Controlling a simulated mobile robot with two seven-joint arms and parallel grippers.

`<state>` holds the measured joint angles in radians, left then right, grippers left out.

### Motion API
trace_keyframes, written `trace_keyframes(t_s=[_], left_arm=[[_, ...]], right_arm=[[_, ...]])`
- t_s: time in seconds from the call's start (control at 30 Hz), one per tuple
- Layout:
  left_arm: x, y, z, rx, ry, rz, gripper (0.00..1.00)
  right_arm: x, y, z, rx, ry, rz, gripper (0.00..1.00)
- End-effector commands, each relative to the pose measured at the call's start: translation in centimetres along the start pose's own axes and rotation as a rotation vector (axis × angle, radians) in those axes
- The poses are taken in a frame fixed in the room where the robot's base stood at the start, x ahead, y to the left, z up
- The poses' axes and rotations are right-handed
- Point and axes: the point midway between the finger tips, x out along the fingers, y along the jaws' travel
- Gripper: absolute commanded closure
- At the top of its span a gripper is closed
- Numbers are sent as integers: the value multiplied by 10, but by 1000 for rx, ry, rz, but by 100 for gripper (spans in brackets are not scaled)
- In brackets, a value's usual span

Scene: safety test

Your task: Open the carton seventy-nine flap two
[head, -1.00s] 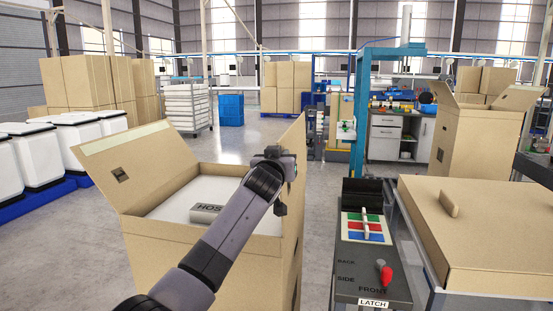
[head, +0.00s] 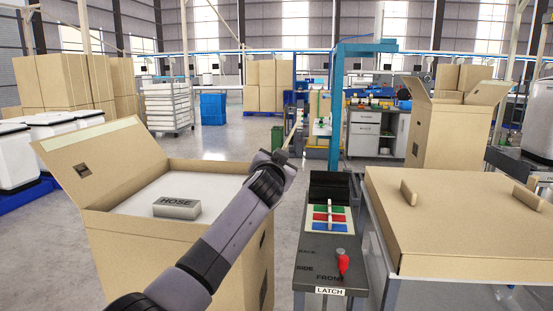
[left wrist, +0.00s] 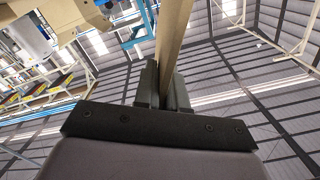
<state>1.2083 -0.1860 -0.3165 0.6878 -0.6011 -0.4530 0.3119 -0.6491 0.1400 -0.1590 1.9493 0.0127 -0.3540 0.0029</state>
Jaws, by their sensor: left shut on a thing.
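The open carton (head: 150,255) stands at left, with one flap (head: 100,160) leaning outward on its left side. A grey block marked HOSE (head: 177,207) lies on the white surface inside. My left gripper (head: 284,156) is above the carton's right side, its fingers partly hidden by my wrist. A thin tan flap edge (head: 295,128) rises beside it. In the left wrist view my gripper (left wrist: 165,88) is shut on this tan cardboard flap (left wrist: 173,35), seen nearly edge-on. The flap's lower part is hidden by my arm. My right gripper is not in view.
A dark stand (head: 322,255) with a red-handled LATCH lever (head: 342,262) is just right of the carton. A closed carton with tabs (head: 450,215) stands on a frame at right. A blue post (head: 337,110) rises behind. Floor behind the carton is clear.

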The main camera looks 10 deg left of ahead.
Motion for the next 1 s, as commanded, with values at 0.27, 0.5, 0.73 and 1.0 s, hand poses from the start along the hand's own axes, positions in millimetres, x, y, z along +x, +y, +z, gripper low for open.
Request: trace_keyframes(t_s=[0.27,0.5,0.73,1.0], left_arm=[[0,2,0,24,4,1,100],[0,2,0,24,3,1,100],[0,2,1,23,2,0,68],[-1,2,1,23,1,0,68]], right_arm=[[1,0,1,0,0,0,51],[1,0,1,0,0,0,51],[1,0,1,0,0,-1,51],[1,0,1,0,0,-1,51]])
